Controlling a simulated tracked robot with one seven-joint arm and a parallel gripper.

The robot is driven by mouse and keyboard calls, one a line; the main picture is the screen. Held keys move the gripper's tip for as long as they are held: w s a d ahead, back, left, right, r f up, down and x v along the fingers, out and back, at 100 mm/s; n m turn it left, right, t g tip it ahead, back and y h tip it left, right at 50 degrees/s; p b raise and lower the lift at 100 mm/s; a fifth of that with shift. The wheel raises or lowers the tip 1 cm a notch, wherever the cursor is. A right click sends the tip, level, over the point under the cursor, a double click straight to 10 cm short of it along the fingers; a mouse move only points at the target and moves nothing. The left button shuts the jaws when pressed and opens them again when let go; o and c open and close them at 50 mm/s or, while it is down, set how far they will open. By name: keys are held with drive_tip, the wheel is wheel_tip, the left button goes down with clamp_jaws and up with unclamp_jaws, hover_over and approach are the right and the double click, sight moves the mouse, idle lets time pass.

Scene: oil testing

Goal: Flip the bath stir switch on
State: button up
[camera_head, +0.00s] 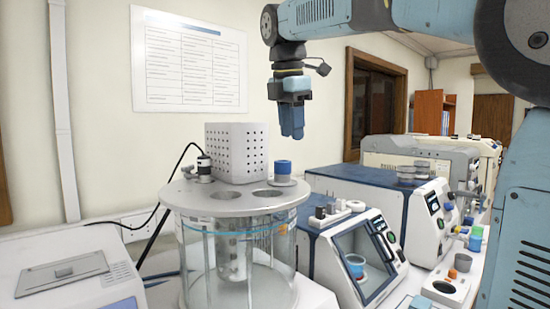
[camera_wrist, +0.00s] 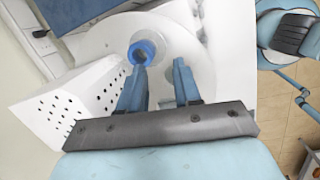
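The bath is a clear glass cylinder (camera_head: 235,260) under a round white lid (camera_head: 222,199), and the lid also shows in the wrist view (camera_wrist: 183,40). A white perforated box (camera_head: 236,153) stands on the lid; in the wrist view the box (camera_wrist: 75,100) is at the lower left. I cannot make out a stir switch in either view. My gripper (camera_head: 292,136) hangs pointing down, above and right of the box in the head view. In the wrist view its two blue fingers (camera_wrist: 158,70) are apart with nothing between them.
A blue-topped fitting (camera_head: 283,168) stands on the lid; it shows just beyond the left fingertip in the wrist view (camera_wrist: 142,51). A black-and-metal fitting (camera_head: 204,166) with a cable is at the lid's left. Blue-and-white instruments (camera_head: 362,255) crowd the right. Open air surrounds my gripper.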

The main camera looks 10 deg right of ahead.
drive_tip(key=s+d+f+m, duration=0.2)
drive_tip(key=s+f+m, duration=0.1)
drive_tip(key=s+d+f+m+t, duration=0.1)
drive_tip(key=s+d+f+m, duration=0.1)
drive_tip(key=s+f+m, duration=0.1)
drive_tip(key=s+d+f+m, duration=0.2)
drive_tip(key=s+f+m, duration=0.1)
drive_tip(key=f+m, duration=0.1)
drive_tip(key=shift+s+d+f+m+t+y, duration=0.2)
drive_tip(key=shift+d+m+t+y, duration=0.1)
drive_tip(key=shift+d+m+t, duration=0.15)
clamp_jaws()
drive_tip(key=s+d+f+m+t, duration=0.1)
drive_tip(key=s+d+f+m, duration=0.1)
drive_tip(key=s+f+m, duration=0.3)
drive_tip(key=s+d+f+m, duration=0.2)
drive_tip(key=s+f+m, duration=0.2)
drive_tip(key=f+m, duration=0.3)
wheel_tip(320, 180, down, 2)
drive_tip(key=shift+s+d+f+t+y, duration=0.2)
drive_tip(key=shift+s+d+t+y, duration=0.1)
drive_tip(key=shift+s+t, duration=0.1)
drive_tip(key=shift+s+a, duration=0.1)
